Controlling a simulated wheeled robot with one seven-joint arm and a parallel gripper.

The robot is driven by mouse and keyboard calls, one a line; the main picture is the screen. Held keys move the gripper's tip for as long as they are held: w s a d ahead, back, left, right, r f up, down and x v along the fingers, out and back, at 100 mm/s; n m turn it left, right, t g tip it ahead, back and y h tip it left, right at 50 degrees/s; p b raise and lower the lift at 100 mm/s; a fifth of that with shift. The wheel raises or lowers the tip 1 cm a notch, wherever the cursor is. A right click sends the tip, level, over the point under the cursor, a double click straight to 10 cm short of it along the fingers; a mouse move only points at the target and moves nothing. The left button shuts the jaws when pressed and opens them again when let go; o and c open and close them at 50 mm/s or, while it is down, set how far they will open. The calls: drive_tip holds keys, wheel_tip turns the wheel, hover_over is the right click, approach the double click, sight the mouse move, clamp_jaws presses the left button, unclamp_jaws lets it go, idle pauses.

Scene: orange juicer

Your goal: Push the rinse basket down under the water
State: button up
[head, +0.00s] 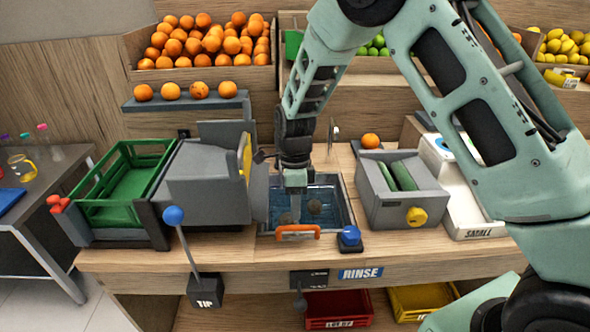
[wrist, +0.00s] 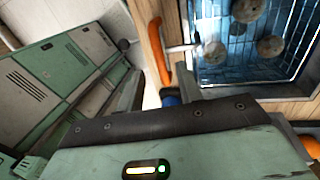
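The rinse basket is a wire basket in the sunken basin (head: 347,205) of blue water at the counter's middle. Its orange handle (head: 297,232) stands at the basin's front edge; the handle also shows in the wrist view (wrist: 160,50). Several brownish round fruits (wrist: 270,46) sit in the basket (wrist: 240,78). My gripper (head: 295,214) points down over the basin's left part, behind the handle in the head view. In the wrist view its two fingers (wrist: 162,92) look apart, with nothing held between them. Whether a fingertip touches the basket cannot be told.
A blue button (head: 350,237) stands at the basin's front right corner. A grey machine (head: 205,180) is close on the left, with a blue-knobbed lever (head: 174,216) in front.

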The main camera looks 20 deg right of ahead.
wheel_tip(320, 180, up, 12)
drive_tip(key=w+b, duration=0.1)
drive_tip(key=w, duration=0.1)
drive_tip(key=shift+w+d+b, duration=0.15)
drive_tip(key=shift+d+b, duration=0.15)
drive_tip(key=shift+d, duration=0.05)
drive_tip(key=shift+f, duration=0.15)
drive_tip(key=s+a+n+t, duration=0.1)
drive_tip(key=s+a+n, duration=0.2)
drive_tip(key=s+n, duration=1.1)
drive_tip(key=s+a+r+n+t, duration=0.1)
drive_tip(key=s+a+n, duration=0.2)
drive_tip(key=s+n, duration=1.2)
drive_tip(key=shift+s+a+r, duration=0.3)
drive_tip(key=shift+s, duration=0.6)
idle(1.5)
